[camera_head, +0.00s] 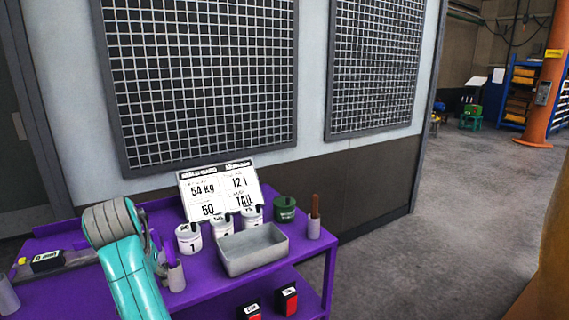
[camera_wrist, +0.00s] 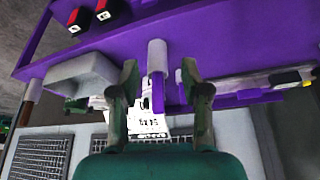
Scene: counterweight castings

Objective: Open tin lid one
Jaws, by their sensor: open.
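Tin one (camera_head: 188,238) is a white tin marked "1" standing upright on the purple cart, left of the grey tray. Its lid looks shut, with a dark knob on top. Two more white tins stand beside it, the middle one (camera_head: 222,227) and the right one (camera_head: 252,216), partly hidden by the tray. In the wrist view, which looks upside down, my gripper (camera_wrist: 159,72) is open with nothing held. A pale holder (camera_wrist: 157,56) with a purple tool shows between its fingers, apparently beyond them. I cannot surely make out tin one there.
The purple cart (camera_head: 318,258) also carries the grey tray (camera_head: 252,250), a green tin (camera_head: 285,208), a cup (camera_head: 313,229) with a brown handle, and a tool holder (camera_head: 176,276). A sign board (camera_head: 219,190) stands behind. Open floor lies to the right.

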